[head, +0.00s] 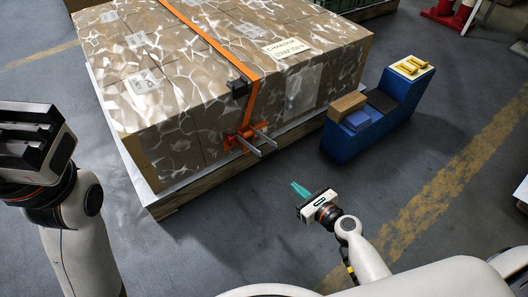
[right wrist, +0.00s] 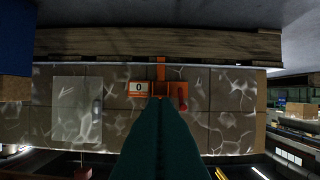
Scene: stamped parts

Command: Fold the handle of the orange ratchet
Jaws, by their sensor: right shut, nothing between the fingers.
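The orange ratchet (head: 246,135) sits on the strap, low on the near side of the wrapped box load. Its handle (head: 262,143), with grey bars, sticks out from the boxes toward the lower right. In the right wrist view, which looks upside down, the ratchet (right wrist: 158,89) shows just beyond my fingertips. My right gripper (head: 299,189) has teal fingers shut with nothing between them. It is in front of the ratchet, below and to its right, and apart from it. My left gripper (head: 28,150) is at the left edge; its fingers cannot be made out.
The orange strap (head: 215,40) runs over the box load (head: 185,95), past a black piece (head: 239,88) at its top edge. The load stands on a pallet (head: 165,205). The floor between is clear.

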